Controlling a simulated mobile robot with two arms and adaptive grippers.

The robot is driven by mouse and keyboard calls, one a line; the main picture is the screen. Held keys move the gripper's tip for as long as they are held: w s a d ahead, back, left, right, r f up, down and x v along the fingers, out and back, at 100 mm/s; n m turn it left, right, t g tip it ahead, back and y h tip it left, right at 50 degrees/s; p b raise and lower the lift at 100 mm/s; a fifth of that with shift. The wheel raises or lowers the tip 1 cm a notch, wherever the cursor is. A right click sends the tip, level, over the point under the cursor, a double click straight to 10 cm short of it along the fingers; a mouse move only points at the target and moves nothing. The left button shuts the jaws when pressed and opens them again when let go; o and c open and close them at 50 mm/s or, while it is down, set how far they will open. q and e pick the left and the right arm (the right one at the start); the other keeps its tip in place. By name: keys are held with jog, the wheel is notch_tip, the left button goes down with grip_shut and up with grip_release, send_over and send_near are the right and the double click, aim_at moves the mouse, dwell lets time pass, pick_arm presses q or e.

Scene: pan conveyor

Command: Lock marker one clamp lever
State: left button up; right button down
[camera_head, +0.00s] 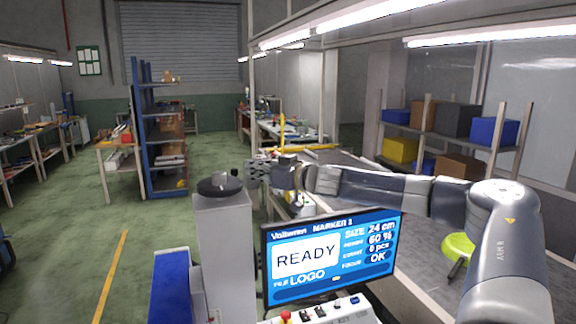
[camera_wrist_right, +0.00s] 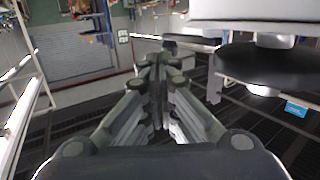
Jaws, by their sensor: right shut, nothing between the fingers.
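The marker one station shows a monitor (camera_head: 333,257) reading "MARKER 1" and "READY". Left of it stands a grey column (camera_head: 224,240) with a flat black round piece (camera_head: 212,187) on top. I cannot clearly make out the clamp lever. My right gripper (camera_head: 251,173) is at the end of the outstretched arm, just right of the column's top. In the right wrist view its fingers (camera_wrist_right: 158,65) are closed together with nothing between them. A dark disc (camera_wrist_right: 265,66) under a pale body (camera_wrist_right: 265,12) lies to their right, apart from them. My left gripper is not visible.
A control panel (camera_head: 335,314) with a red button sits below the monitor. A yellow-green round item (camera_head: 456,246) lies on the long grey surface at right. A blue shelf rack (camera_head: 141,140) stands behind left. The green floor (camera_head: 75,215) at left is mostly clear.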

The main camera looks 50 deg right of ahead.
pick_arm(q)
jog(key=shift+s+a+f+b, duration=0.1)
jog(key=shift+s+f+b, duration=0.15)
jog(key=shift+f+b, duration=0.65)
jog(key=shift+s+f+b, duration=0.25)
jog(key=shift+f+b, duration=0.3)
jog(key=shift+b, duration=0.55)
pick_arm(e)
jog(key=s+d+r, duration=0.1)
jog(key=s+d, duration=0.1)
jog(key=s, duration=0.8)
jog(key=shift+s+d, duration=0.3)
